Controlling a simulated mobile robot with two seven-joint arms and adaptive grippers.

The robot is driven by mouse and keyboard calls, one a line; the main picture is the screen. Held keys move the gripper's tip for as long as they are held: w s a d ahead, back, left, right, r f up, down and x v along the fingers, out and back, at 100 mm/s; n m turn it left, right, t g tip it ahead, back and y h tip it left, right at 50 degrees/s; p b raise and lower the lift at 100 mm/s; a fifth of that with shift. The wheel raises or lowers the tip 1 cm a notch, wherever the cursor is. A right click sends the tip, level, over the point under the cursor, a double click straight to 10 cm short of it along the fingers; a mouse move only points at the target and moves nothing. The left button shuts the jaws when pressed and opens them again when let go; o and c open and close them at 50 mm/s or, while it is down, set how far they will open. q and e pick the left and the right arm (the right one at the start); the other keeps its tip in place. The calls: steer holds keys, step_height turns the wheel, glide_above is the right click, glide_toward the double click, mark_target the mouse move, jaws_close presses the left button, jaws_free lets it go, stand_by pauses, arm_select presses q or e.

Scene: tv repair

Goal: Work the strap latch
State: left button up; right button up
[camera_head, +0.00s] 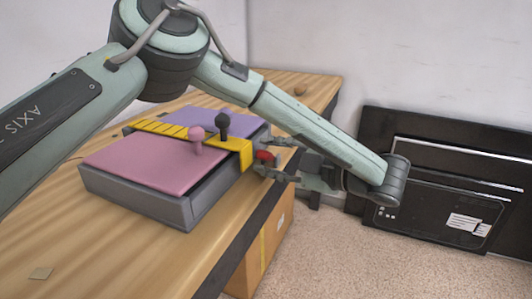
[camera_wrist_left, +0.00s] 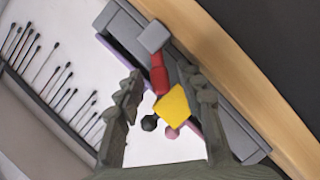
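A grey case (camera_head: 185,212) with pink and purple top panels lies on the wooden table. A yellow strap (camera_head: 232,144) crosses its top and bends down over the right side. A red latch piece (camera_head: 264,155) shows at the strap's end. My left gripper (camera_head: 266,161) is at that side, its fingers apart around the latch. In the left wrist view, the red piece (camera_wrist_left: 158,80) stands between the spread fingers with a gap on both sides. A grey block (camera_wrist_left: 153,37) adjoins it, and the yellow strap end (camera_wrist_left: 173,103) is below it. My right gripper is out of view.
A black knob (camera_head: 222,124) and a pink knob (camera_head: 196,138) stand up from the case. A cardboard box (camera_head: 272,238) is below the table's right edge. Black TV panels (camera_head: 430,205) lean on the wall at right. The table's front left is mostly clear.

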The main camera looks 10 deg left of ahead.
arm_select(q)
steer(key=shift+w+a+f, duration=0.15)
steer(key=shift+w+a, duration=0.2)
steer(key=shift+a, duration=0.15)
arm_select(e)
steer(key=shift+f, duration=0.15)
arm_select(q)
jaws_close()
steer(key=shift+s+f+n+t+b, duration=0.15)
steer(key=shift+f+n+t+b, duration=0.25)
steer(key=shift+b, duration=0.85)
steer(key=shift+r, duration=0.2)
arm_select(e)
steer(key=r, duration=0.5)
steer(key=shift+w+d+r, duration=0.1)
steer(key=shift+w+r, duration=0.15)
